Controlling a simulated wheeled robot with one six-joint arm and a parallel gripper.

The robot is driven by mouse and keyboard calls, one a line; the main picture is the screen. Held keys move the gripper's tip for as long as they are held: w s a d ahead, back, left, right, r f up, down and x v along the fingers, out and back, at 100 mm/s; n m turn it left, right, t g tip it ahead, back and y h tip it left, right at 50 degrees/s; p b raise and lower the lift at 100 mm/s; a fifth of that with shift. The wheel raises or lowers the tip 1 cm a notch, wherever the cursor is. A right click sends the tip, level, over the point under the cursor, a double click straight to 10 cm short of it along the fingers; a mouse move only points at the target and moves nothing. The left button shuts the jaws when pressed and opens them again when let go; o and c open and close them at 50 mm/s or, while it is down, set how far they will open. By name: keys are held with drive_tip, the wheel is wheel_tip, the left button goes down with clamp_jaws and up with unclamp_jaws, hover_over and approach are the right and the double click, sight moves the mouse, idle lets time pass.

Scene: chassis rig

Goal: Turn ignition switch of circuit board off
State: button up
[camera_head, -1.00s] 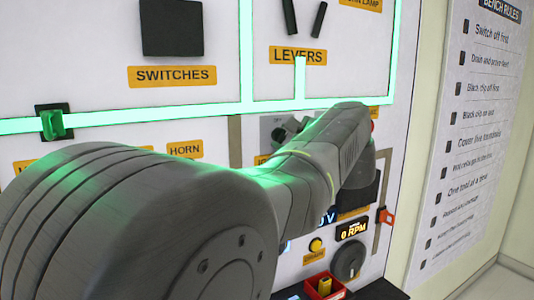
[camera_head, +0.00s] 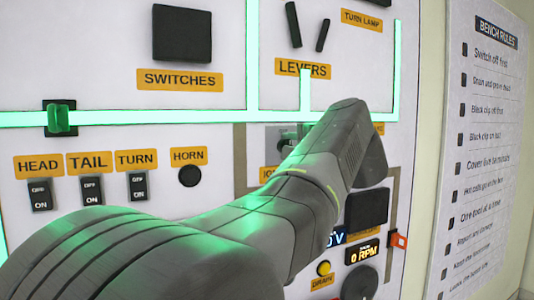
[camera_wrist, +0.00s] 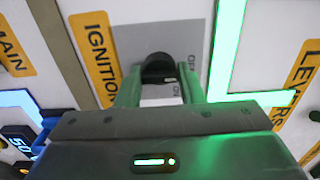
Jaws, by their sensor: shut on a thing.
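The ignition switch (camera_wrist: 160,72) is a dark round knob on a grey plate (camera_wrist: 190,38), beside the yellow IGNITION label (camera_wrist: 97,58) in the wrist view. My gripper (camera_wrist: 160,90) has its two green-lit fingers on either side of the knob and is shut on it. A small white part shows between the fingers. The OFF marking on the plate is partly covered. In the head view my gripper (camera_head: 292,138) reaches the grey plate below the LEVERS label, and my arm hides most of the switch.
A glowing green strip (camera_head: 150,115) runs across the board. HEAD, TAIL and TURN rocker switches (camera_head: 90,190) and a black HORN button (camera_head: 189,176) are left of my arm. A yellow button (camera_head: 323,268) and an RPM display (camera_head: 362,253) are below. A rules sheet (camera_head: 483,150) hangs at right.

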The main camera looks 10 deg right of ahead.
idle(0.4)
drive_tip(key=o, duration=0.9)
drive_tip(key=b+v, duration=0.1)
drive_tip(key=v, duration=1.2)
drive_tip(key=shift+s, duration=0.4)
drive_tip(key=shift+d, duration=0.1)
drive_tip(key=p+x, duration=0.1)
drive_tip(key=x, duration=1.2)
drive_tip(key=shift+w, duration=0.4)
drive_tip(key=shift+s, duration=0.1)
